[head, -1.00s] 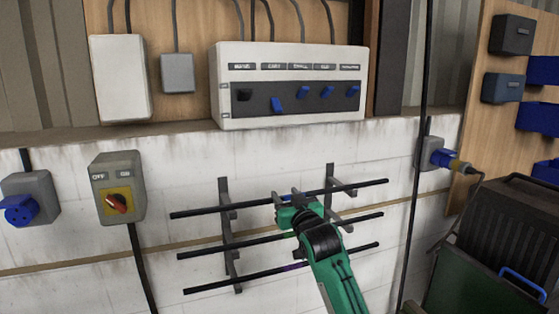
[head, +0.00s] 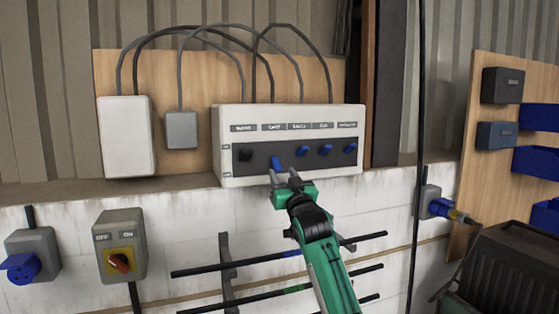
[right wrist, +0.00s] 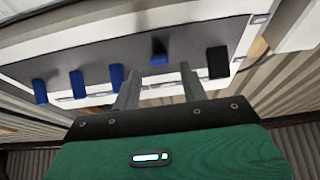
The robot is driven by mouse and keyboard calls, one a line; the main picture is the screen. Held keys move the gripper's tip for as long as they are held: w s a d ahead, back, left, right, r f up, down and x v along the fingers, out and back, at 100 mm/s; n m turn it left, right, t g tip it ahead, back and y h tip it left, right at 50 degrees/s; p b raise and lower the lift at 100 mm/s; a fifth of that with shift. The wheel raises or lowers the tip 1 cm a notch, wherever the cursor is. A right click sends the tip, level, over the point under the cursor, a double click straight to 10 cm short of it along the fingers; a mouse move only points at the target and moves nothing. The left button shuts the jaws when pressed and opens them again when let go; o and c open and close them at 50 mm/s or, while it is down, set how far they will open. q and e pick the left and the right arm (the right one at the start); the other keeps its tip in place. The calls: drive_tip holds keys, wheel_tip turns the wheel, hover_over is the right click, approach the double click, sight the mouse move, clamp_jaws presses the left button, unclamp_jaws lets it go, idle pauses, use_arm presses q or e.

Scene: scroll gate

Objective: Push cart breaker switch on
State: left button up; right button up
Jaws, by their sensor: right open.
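The breaker panel (head: 225,140) is a white box with a dark strip of switches on the wall. Its second switch from the left, blue and under a label that seems to read CART, is the cart breaker switch (head: 277,162). It sits lower than the three blue switches to its right. My right gripper (head: 285,177) is open just below it, partly covering the panel's lower edge. In the right wrist view the cart switch (right wrist: 159,47) shows between and beyond the two fingertips (right wrist: 158,78), with no clear contact. My left gripper is out of view.
A black switch (head: 245,155) is left of the cart switch, and a blue switch (head: 302,151) is close on its right. Dark rack bars (head: 215,270) stick out from the wall below. An OFF/ON rotary switch box (head: 119,245) is at lower left.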

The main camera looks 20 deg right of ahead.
sight(278, 167)
drive_tip(key=shift+p+x, duration=0.7)
drive_tip(key=shift+x, duration=1.1)
clamp_jaws()
